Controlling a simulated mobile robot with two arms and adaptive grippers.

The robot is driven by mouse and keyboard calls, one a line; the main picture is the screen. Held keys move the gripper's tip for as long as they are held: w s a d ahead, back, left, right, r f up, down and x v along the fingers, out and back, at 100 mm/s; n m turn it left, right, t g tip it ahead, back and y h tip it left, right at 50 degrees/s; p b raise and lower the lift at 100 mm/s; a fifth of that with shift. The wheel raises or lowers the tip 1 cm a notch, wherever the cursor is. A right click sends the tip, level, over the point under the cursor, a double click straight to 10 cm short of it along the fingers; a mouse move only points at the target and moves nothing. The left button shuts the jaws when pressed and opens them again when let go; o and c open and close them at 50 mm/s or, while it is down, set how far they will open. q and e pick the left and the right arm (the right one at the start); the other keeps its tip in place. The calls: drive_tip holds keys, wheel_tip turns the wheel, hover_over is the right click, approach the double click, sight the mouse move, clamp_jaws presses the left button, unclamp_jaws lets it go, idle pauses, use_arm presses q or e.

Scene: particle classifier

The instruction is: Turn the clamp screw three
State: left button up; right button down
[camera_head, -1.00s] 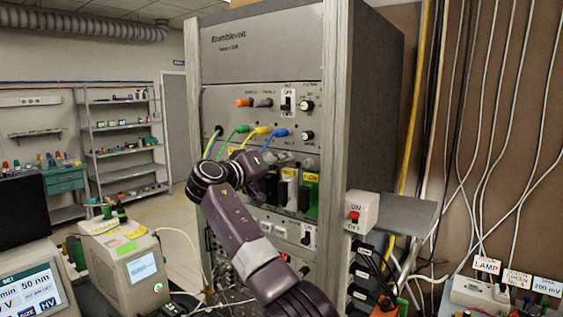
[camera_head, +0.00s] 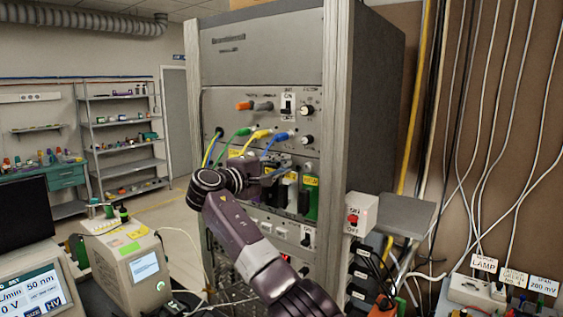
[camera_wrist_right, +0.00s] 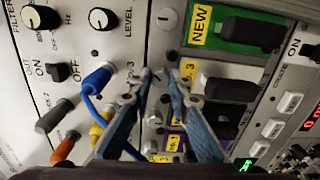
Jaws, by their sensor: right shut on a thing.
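My right gripper (camera_wrist_right: 160,75) reaches the front of the rack in the right wrist view. Its two blue-grey fingers are close together at the tips, around a small metal clamp screw (camera_wrist_right: 158,76) that they largely hide. A yellow label with a 3 (camera_wrist_right: 188,70) is just right of the fingertips. Another round silver screw (camera_wrist_right: 165,18) shows above, beside the yellow NEW label (camera_wrist_right: 199,25). In the head view my right gripper (camera_head: 287,170) is at the rack, below the coloured cable plugs. My left gripper is out of view.
Blue (camera_wrist_right: 97,78), yellow and other cable plugs are close left of the fingers. Black module handles (camera_wrist_right: 232,89) stick out on the right. In the head view, a red-buttoned ON/OFF box (camera_head: 360,214) is mounted right of the rack (camera_head: 262,58).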

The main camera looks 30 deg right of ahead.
drive_tip(key=n+p, duration=0.2)
drive_tip(key=n, duration=0.2)
drive_tip(key=shift+f+n, duration=0.1)
drive_tip(key=shift+n, duration=0.2)
idle(0.3)
drive_tip(key=c, duration=1.8)
unclamp_jaws()
drive_tip(key=shift+a, duration=0.1)
drive_tip(key=v, duration=1.2)
drive_tip(key=shift+f, duration=0.15)
